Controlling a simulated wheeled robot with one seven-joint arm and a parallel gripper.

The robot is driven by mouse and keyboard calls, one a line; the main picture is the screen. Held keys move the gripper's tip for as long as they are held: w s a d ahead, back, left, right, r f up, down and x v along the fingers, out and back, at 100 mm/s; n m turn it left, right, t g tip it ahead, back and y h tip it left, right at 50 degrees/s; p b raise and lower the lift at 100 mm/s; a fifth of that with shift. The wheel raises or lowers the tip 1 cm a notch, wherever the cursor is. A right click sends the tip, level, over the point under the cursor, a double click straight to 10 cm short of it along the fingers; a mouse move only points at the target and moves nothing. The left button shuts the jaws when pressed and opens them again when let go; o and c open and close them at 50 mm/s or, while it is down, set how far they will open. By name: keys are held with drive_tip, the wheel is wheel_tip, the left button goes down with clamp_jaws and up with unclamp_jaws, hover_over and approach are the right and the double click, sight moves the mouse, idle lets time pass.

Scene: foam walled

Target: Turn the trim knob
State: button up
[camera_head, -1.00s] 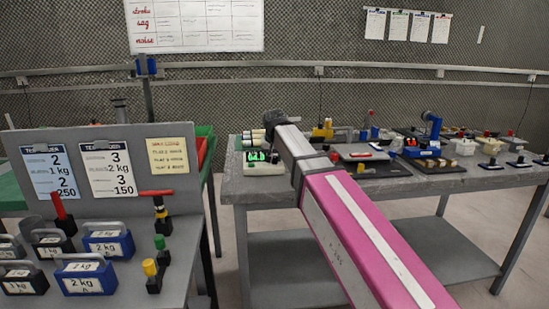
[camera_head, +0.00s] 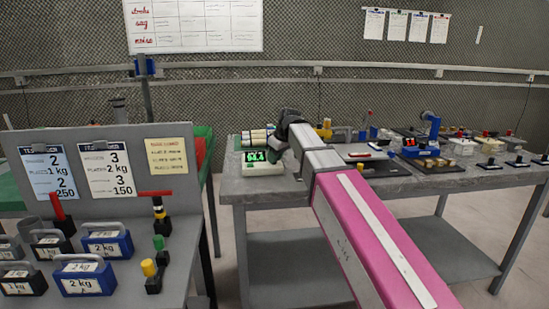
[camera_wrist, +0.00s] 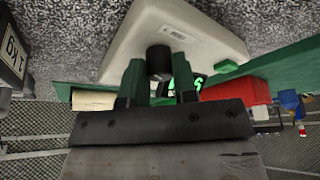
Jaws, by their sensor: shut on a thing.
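The trim knob (camera_wrist: 159,58) is a short dark cylinder on a pale, white-cased device (camera_wrist: 205,35) in the wrist view. My gripper (camera_wrist: 157,65) has its two green fingers on either side of the knob and is shut on it. Part of a green lit display shows behind the right finger. In the head view the same device (camera_head: 252,170) sits at the left end of the grey bench, its green digits lit. My dark wrist reaches down beside it there, and the knob is hidden in that view.
The grey bench (camera_head: 225,192) carries several other instruments to the right, including a blue device (camera_head: 421,152) and dark trays. A nearer table at left holds a grey board (camera_head: 125,195) and several labelled weights (camera_head: 85,278). Bare floor lies between the tables.

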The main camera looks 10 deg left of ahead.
drive_tip(key=n, duration=0.2)
drive_tip(key=n+g, duration=0.2)
drive_tip(key=n, duration=0.1)
drive_tip(key=shift+w+n+y, duration=0.25)
drive_tip(key=shift+n+y, duration=0.05)
drive_tip(key=shift+n+g, duration=1)
drive_tip(key=shift+n, duration=1.3)
drive_tip(key=o, duration=0.9)
drive_tip(key=shift+r, duration=0.1)
